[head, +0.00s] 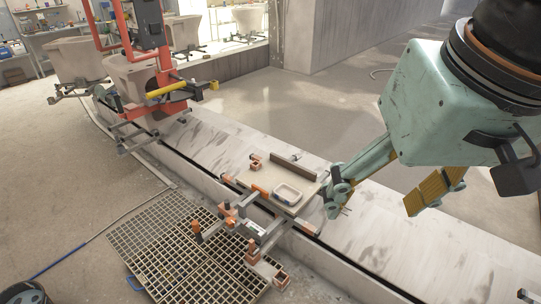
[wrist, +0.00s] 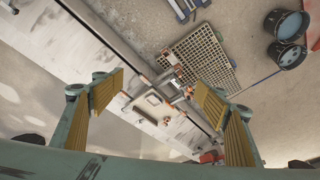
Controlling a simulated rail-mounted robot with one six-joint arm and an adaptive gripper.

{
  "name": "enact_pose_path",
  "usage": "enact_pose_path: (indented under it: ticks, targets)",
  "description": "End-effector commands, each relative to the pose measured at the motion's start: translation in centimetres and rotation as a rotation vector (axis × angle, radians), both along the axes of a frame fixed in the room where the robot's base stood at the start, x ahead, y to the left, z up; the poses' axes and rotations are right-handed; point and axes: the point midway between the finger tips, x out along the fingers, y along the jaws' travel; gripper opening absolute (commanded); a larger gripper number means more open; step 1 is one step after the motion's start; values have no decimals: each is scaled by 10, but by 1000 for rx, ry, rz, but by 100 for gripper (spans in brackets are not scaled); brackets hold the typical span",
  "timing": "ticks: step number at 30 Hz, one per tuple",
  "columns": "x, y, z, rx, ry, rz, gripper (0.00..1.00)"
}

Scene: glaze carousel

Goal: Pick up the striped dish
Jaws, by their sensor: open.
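A small pale rectangular dish (head: 287,193) with rounded corners and a dark band lies on a light board (head: 265,176) on the carousel's fixture. I take it as the striped dish, but its stripes are too small to make out. In the wrist view the dish (wrist: 153,100) shows small between my fingers, well beyond their tips. My gripper (head: 377,202) is open and empty, up and to the right of the dish in the head view. Its yellow-padded fingers also frame the wrist view (wrist: 159,82).
A dark bar (head: 292,167) stands along the board's far edge, and orange-tipped clamps (head: 260,191) sit at its near side. A floor grating (head: 180,245) lies in front. A red-orange frame (head: 128,30) stands behind left. Two dark drums (wrist: 287,38) show in the wrist view.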

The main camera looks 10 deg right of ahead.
Motion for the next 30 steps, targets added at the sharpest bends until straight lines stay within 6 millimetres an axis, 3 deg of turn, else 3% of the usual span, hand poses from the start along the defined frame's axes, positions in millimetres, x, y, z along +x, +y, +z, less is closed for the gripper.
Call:
enact_pose_path:
  ticks: [14,30]
  targets:
    - [84,21,5,152,42,-204,67]
    - [184,37,-9,314,98,-462,67]
